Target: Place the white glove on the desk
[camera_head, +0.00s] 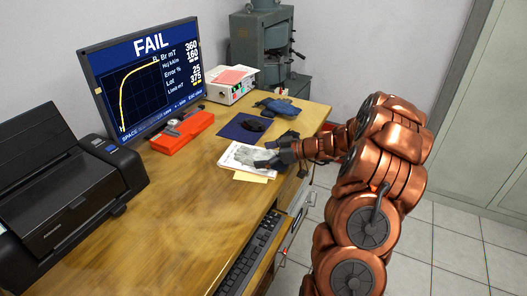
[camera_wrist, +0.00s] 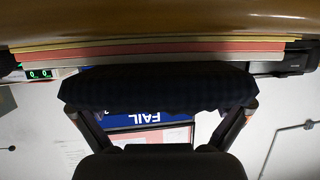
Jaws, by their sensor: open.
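I cannot make out a white glove with certainty. A pale grey-white shape (camera_head: 266,157) lies on the white papers at the right edge of the desk (camera_head: 185,190), beside my fingertips; it may be a glove or print on the paper. My gripper (camera_head: 280,152) is low over these papers, its fingers apart. In the wrist view, which looks upside down, my gripper (camera_wrist: 165,122) has its fingers spread. A dark blue, checkered, cloth-like thing (camera_wrist: 160,88) spans the space in front of them; I cannot tell whether it touches them.
A blue glove (camera_head: 278,106) lies farther back, beyond a dark blue folder (camera_head: 236,129) with a dark item on it. A red case (camera_head: 183,133), a monitor (camera_head: 145,75), a printer (camera_head: 65,190) and a keyboard (camera_head: 250,255) stand around. The desk's middle is bare.

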